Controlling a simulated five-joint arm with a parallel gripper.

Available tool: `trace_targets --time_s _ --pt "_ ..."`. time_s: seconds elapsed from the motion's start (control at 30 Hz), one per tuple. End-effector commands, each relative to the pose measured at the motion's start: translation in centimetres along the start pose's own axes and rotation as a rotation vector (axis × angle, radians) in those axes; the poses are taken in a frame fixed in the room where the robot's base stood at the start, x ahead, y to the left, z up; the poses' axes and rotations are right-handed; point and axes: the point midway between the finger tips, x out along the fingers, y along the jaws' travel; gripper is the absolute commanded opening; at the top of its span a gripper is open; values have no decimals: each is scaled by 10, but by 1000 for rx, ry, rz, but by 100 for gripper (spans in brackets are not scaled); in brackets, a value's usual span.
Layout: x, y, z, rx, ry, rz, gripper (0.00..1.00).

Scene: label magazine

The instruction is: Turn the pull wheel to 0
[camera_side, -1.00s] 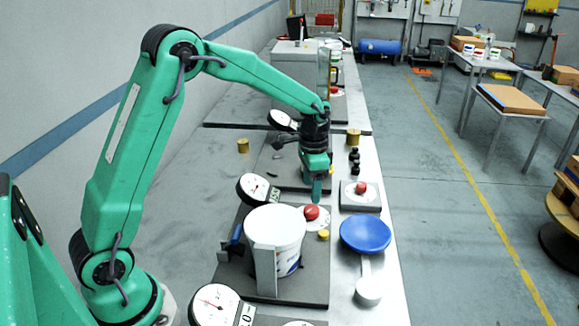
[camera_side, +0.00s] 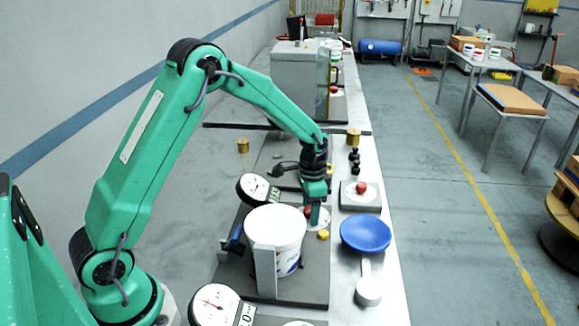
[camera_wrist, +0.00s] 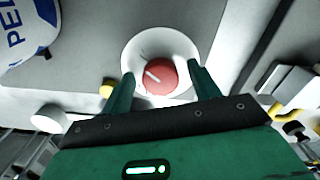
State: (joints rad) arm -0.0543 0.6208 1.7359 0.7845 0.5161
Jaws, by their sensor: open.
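The likely pull wheel is a red knob (camera_wrist: 165,81) with a short white mark, on a round white dial (camera_wrist: 159,46). In the wrist view the mark slants toward the upper left; no numbers are readable. In the side view the red knob (camera_side: 308,211) is partly hidden by my gripper (camera_side: 316,214), and the white dial (camera_side: 326,213) shows around it. In the wrist view my gripper (camera_wrist: 161,76) is open, with one green finger on each side of the knob. I cannot tell whether either finger touches it.
A white bucket (camera_side: 274,226) stands close by on the near side. A small yellow knob (camera_side: 323,235) sits beside the dial. A gauge (camera_side: 253,188) stands to the left. A blue bowl (camera_side: 365,234) and a red button (camera_side: 361,187) on a grey box are to the right.

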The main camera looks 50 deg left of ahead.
Motion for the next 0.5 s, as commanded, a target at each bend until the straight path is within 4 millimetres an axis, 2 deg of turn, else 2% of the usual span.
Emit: trace_targets --time_s 0.3,0.5 --pt "2 0 0 0 0 0 59" --pt "2 0 0 0 0 0 20"
